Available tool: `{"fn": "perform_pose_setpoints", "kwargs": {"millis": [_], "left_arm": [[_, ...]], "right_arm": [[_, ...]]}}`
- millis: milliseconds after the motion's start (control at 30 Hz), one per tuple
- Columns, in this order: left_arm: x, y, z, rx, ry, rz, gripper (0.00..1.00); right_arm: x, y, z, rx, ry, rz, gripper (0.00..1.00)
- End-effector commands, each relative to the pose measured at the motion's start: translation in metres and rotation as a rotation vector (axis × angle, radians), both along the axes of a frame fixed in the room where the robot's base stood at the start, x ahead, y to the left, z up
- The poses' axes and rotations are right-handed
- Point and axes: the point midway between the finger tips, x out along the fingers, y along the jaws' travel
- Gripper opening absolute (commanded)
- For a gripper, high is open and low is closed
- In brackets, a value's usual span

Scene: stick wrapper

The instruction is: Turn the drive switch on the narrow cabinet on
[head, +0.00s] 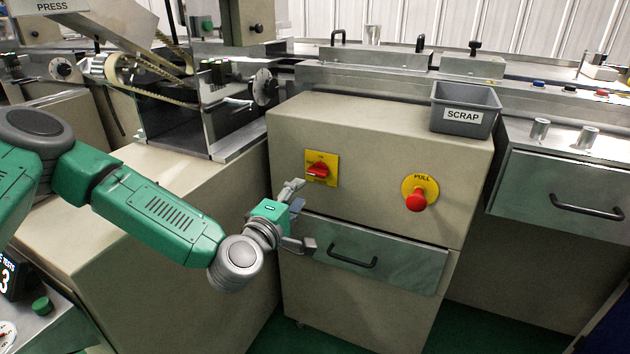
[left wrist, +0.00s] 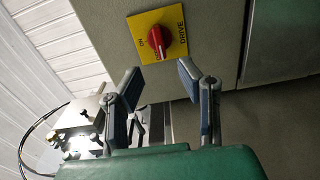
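The drive switch (head: 317,170) is a red rotary knob on a yellow plate, on the upper left of the narrow beige cabinet's (head: 380,135) front. In the left wrist view the knob (left wrist: 158,43) sits on its yellow plate marked ON and DRIVE, beyond the fingertips. The knob's exact setting is hard to tell. My left gripper (head: 300,215) is open and empty, below and slightly left of the switch in the head view. In the left wrist view its two fingers (left wrist: 161,92) are spread, with a gap between them, apart from the knob. My right gripper is not in view.
A red PULL button (head: 416,200) on a yellow disc is right of the switch. A metal drawer with a black handle (head: 352,257) is below. A grey SCRAP bin (head: 465,108) stands on the cabinet top. A wider beige cabinet (head: 150,240) stands left, under my left arm.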

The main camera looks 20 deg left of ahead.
Motion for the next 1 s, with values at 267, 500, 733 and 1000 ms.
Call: {"fn": "perform_pose_setpoints", "kwargs": {"millis": [267,500,733,1000], "left_arm": [[0.058,-0.002,-0.003,0.0,-0.001,0.001,0.32],[0.085,-0.003,-0.002,0.0,0.001,-0.001,0.32],[0.089,-0.003,-0.001,0.0,0.002,-0.002,0.32],[0.089,-0.003,-0.001,0.0,0.002,-0.002,0.0]], "right_arm": [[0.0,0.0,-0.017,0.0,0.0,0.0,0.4],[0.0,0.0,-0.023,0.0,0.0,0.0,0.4],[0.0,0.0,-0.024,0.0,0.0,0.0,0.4],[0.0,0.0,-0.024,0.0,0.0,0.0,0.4]]}}
